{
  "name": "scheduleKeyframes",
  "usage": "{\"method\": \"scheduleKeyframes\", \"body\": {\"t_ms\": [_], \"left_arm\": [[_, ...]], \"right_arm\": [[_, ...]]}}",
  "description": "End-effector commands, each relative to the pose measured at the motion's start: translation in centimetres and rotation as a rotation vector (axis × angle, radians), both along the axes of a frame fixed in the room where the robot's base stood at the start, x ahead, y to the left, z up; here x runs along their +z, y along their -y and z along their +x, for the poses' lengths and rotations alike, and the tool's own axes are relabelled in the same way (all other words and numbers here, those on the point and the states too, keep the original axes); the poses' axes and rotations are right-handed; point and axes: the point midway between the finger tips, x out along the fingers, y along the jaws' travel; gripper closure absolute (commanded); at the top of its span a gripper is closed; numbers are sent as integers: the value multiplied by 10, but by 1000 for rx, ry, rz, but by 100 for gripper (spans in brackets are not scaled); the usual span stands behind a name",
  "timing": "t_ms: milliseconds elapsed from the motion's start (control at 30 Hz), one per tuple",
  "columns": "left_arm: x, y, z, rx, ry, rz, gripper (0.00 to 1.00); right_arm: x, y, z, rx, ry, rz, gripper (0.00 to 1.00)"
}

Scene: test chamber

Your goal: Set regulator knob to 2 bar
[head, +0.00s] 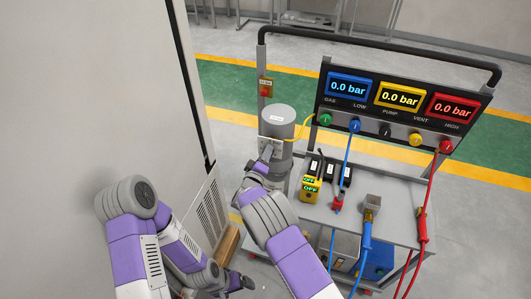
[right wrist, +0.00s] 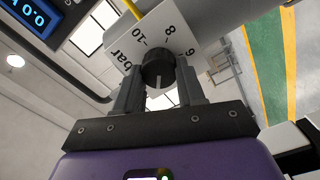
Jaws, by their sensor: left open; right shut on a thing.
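The black regulator knob (right wrist: 158,72) sits on a white dial plate (right wrist: 150,36) with "bar", 10, 8 and 6 readable; the 2 mark is not visible. My right gripper (right wrist: 158,88) is shut on the knob, one finger on each side. A pale line on the knob points toward the gripper; its reading cannot be told. In the head view the plate (head: 271,144) is on the front of a grey cylinder (head: 279,119), with my right gripper (head: 266,154) at it. My left gripper (head: 246,284) is open, low and empty, away from the regulator.
A panel (head: 345,114) has blue (head: 348,86), yellow (head: 399,96) and red (head: 452,107) displays, each reading 0.0 bar. Hoses hang from it to a grey cart (head: 400,216). A yellow device (head: 310,189) reading OFF is right of my right arm. A tall pale cabinet (head: 90,80) fills the left.

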Motion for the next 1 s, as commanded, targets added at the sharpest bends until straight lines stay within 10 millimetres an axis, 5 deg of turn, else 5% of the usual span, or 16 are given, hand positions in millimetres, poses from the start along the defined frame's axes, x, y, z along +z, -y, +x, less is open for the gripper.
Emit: {"method": "scheduleKeyframes", "body": {"t_ms": [700,733,867,1000], "left_arm": [[4,0,0,0,0,0,6],[4,0,0,0,0,0,6],[4,0,0,0,0,0,6],[4,0,0,0,0,0,6]], "right_arm": [[-1,0,0,-1,-23,-70,91],[-1,0,0,-1,-23,-70,58],[-1,0,0,-1,-23,-70,38],[-1,0,0,0,-23,-70,35]]}}
